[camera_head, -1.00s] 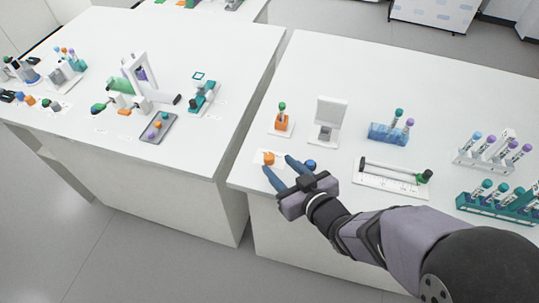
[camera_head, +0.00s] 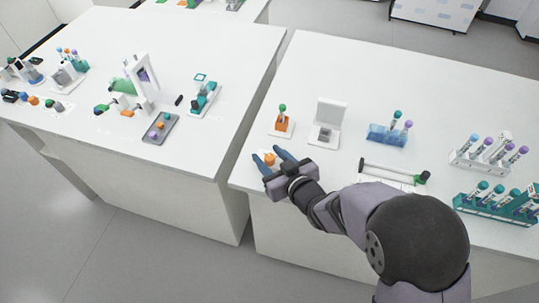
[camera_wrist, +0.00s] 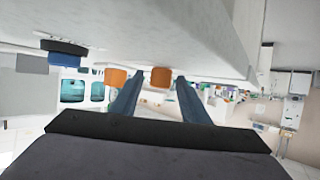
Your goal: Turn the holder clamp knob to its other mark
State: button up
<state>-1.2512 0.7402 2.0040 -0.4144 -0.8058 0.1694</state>
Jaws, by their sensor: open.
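An orange knob (camera_head: 269,159) stands near the front left corner of the right table. My gripper (camera_head: 272,157) is open, its two blue fingers lying low on either side of the knob. In the wrist view an orange piece (camera_wrist: 160,77) shows between the fingertips, with a gap on each side. A second orange piece (camera_wrist: 115,77) shows just outside the left finger. The marks by the knob cannot be made out. An orange holder (camera_head: 284,124) with a green-capped tube stands behind the knob.
A white stand with an upright panel (camera_head: 330,113) is right of the holder. A blue rack (camera_head: 385,135) with tubes stands farther right. The table's front edge runs close under my gripper.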

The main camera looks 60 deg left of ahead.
grip_shut()
